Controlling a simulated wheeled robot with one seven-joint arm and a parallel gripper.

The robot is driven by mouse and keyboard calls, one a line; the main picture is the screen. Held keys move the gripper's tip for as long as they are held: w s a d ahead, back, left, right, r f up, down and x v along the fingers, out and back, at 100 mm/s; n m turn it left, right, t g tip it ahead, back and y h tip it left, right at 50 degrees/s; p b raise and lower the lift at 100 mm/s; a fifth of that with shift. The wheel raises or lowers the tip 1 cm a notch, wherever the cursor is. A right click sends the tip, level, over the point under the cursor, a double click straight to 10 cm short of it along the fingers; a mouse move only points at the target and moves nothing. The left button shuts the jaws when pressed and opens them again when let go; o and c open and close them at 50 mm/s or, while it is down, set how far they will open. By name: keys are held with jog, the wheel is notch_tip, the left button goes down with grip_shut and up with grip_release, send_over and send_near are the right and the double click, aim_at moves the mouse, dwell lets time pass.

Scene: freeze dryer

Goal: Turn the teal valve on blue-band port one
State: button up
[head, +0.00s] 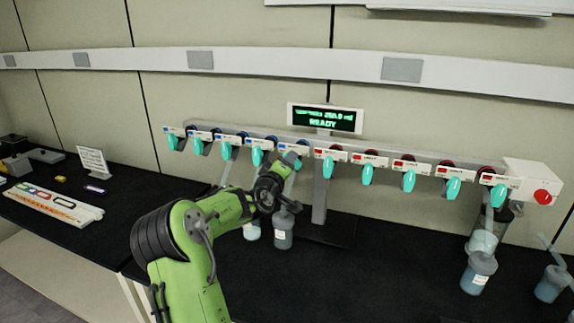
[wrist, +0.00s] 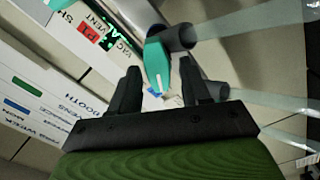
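Several ports line a manifold (head: 240,131). Those on the left have blue bands and those on the right have red bands, each with a teal valve. My gripper (head: 283,168) is at the right end of the blue group, partly covering the valve there. In the wrist view my gripper (wrist: 160,70) is open, with a teal valve (wrist: 157,60) between and just beyond its fingertips. Contact cannot be told. A label (wrist: 88,36) beside this valve carries a red tag that seems to read P1. The leftmost blue-band valve (head: 173,142) hangs down, clear of my gripper.
A display (head: 325,119) reading READY stands behind the manifold. Flasks (head: 283,230) hang below the blue group near my arm, and another flask (head: 478,272) is at the right. A red knob (head: 543,197) is at the right end. The front black benchtop (head: 370,285) is clear.

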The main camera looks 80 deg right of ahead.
jog(key=w+a+b, duration=0.1)
jog(key=a+b, duration=0.1)
jog(key=a, duration=1.3)
jog(key=shift+w+a+b, duration=0.25)
jog(key=shift+a+b, duration=0.1)
